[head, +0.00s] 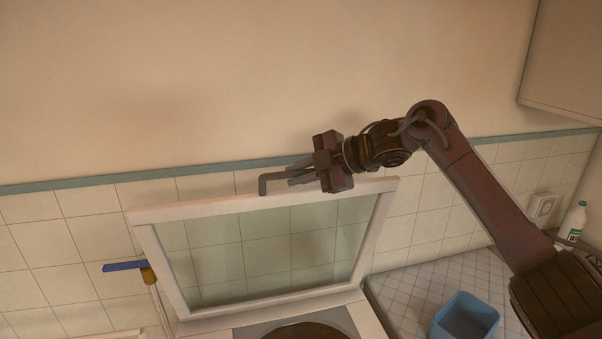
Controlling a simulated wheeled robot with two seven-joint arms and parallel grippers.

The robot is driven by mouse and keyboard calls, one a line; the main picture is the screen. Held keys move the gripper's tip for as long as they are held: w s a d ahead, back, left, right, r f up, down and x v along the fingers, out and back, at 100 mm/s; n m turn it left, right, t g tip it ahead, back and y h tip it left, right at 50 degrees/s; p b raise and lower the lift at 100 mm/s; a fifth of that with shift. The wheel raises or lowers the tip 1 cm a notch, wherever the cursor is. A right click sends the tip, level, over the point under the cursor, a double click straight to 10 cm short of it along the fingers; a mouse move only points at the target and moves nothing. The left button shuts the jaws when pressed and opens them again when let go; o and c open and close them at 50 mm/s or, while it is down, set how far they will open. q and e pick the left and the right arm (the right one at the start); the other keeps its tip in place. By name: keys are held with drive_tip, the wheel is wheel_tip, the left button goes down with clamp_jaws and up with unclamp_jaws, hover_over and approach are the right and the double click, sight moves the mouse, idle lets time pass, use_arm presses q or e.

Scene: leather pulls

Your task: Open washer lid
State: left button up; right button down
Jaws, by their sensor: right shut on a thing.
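The washer lid (162,209), a pale frame around a clear pane, stands raised and tilted up against the tiled wall. Below it, the top of the washer (362,317) shows at the bottom edge with part of its dark round opening (306,331). A grey, bent handle-like bar (264,181) sits at the lid's upper edge. My right gripper (300,174) reaches in from the right and is shut at this bar on the lid's upper edge. The gripper's body hides part of the bar and the exact contact. My left gripper is out of view.
A blue bin (465,318) stands on the tiled surface (405,287) to the right of the washer. A white bottle (572,222) is at the far right. A blue-headed brush or squeegee (125,267) stands left of the lid. A cabinet (575,60) hangs at upper right.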

drive_tip(key=shift+d+f, duration=0.1)
drive_tip(key=shift+f, duration=0.3)
drive_tip(key=c, duration=1.4)
unclamp_jaws()
drive_tip(key=shift+w, duration=0.15)
drive_tip(key=shift+c, duration=0.2)
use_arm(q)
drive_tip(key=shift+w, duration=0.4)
use_arm(e)
drive_tip(key=shift+o, duration=0.2)
drive_tip(key=shift+w, duration=0.15)
drive_tip(key=shift+r, duration=0.2)
